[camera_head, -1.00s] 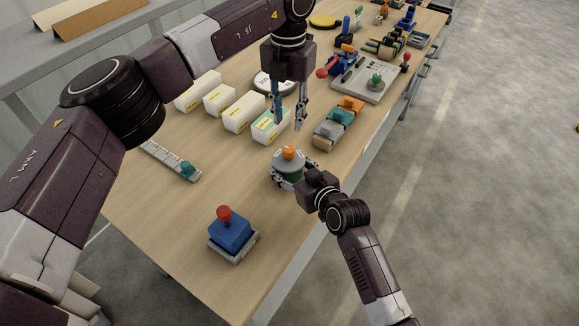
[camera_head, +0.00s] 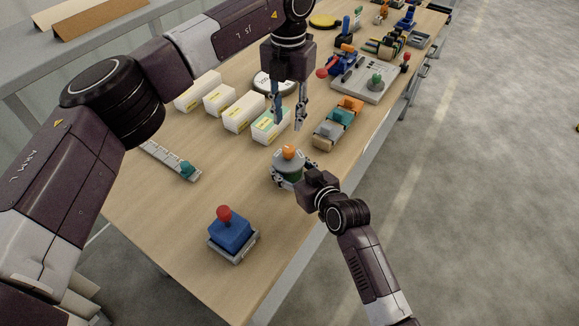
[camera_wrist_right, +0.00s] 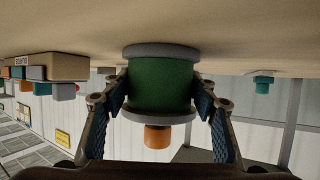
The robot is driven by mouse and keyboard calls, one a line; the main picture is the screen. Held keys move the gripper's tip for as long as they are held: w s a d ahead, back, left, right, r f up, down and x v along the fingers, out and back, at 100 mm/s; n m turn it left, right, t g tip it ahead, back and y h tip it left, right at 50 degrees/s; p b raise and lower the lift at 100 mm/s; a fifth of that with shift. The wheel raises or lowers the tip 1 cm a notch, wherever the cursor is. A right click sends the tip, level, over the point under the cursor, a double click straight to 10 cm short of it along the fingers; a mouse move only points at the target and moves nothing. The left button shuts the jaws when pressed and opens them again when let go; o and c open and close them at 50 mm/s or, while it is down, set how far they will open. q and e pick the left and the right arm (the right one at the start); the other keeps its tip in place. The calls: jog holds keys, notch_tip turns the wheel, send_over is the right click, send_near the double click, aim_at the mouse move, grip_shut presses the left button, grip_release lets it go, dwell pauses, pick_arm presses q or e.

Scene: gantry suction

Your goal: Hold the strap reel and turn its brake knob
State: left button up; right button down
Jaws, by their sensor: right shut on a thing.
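The strap reel (camera_head: 287,169) stands on the wooden table, a green drum between grey flanges with an orange brake knob (camera_head: 289,152) on top. In the right wrist view the reel (camera_wrist_right: 160,82) appears upside down, its orange knob (camera_wrist_right: 158,136) pointing down in the picture. My right gripper (camera_head: 293,175) is shut on the reel, with one finger on each side of the green drum. My left gripper (camera_head: 287,118) is above and slightly behind the reel, pointing down, its fingers apart with nothing between them. The left fingertips are clear of the knob.
A blue block with a red knob (camera_head: 231,234) stands nearer the front. Several white boxes (camera_head: 243,112) stand behind left, and a tray of coloured blocks (camera_head: 338,124) lies to the right. A grey strip with a teal knob (camera_head: 172,160) lies left. Bare table surrounds the reel's front.

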pick_arm(q)
jog(key=shift+o, duration=1.7)
jog(key=shift+s+d+f, duration=0.1)
jog(key=shift+s+f, duration=0.05)
jog(key=shift+f, duration=0.2)
jog(key=n+t+h, duration=0.9)
jog(key=n+h, duration=0.7)
jog(key=n, duration=1.3)
send_near(289, 148)
jog(key=x, duration=0.6)
jog(key=f+x, duration=0.1)
jog(key=x, duration=0.3)
